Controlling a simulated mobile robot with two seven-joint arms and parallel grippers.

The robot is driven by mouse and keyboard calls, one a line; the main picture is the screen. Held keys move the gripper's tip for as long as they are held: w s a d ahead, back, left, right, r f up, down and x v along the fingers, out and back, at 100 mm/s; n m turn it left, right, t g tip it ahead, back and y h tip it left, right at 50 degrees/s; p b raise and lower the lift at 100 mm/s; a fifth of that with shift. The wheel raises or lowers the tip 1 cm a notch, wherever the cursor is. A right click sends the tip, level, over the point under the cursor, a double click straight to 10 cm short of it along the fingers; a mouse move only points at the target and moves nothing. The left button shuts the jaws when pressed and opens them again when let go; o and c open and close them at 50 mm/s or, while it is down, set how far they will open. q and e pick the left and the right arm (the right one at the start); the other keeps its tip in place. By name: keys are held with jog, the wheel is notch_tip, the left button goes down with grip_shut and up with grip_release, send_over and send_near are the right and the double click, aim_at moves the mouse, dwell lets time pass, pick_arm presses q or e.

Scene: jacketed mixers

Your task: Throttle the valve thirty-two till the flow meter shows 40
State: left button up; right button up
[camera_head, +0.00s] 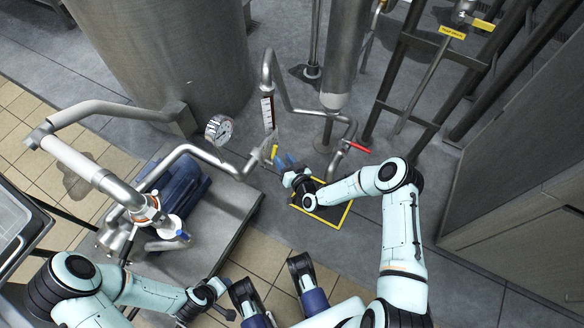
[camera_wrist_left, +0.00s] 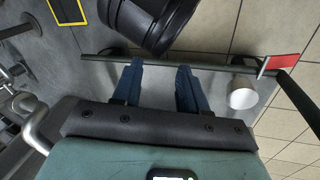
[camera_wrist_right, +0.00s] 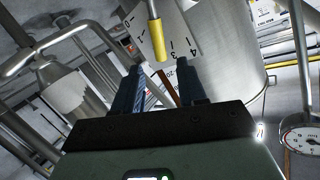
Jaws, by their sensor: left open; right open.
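A valve with a yellow-tipped handle (camera_head: 274,152) sits on the steel pipe near the middle of the head view. In the right wrist view the yellow handle (camera_wrist_right: 155,38) stands before a white scale plate (camera_wrist_right: 180,35) numbered 0 to 4. My right gripper (camera_head: 284,161) is open, close to this handle; its fingers (camera_wrist_right: 161,82) point at the plate, apart from the handle. No tag reading thirty-two is legible. An upright scaled tube (camera_head: 268,113), seemingly the flow meter, stands on the pipe; its reading is too small. My left gripper (camera_head: 224,297) is open and empty, low over the floor.
A round gauge (camera_head: 219,130) is left of the tube. A red-handled valve (camera_head: 360,148) lies right, above a yellow-edged dark mat (camera_head: 341,215). A blue pump motor (camera_head: 180,192) stands left. A yellow-tagged valve (camera_head: 452,32) is at upper right. Grey floor (camera_head: 470,275) is clear right.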

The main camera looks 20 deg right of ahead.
pick_arm(q)
jog(key=shift+s+d+r+g+h+p, duration=0.15)
jog(key=shift+s+d+r+p, duration=0.15)
jog(key=shift+s+r, duration=0.25)
jog(key=shift+s+d+r+g+h+p, duration=0.15)
jog(key=shift+s+d+r+p, duration=0.15)
jog(key=shift+s, duration=0.4)
pick_arm(e)
jog(key=v, duration=0.5)
jog(key=shift+s+r, duration=0.1)
jog(key=shift+s, duration=0.3)
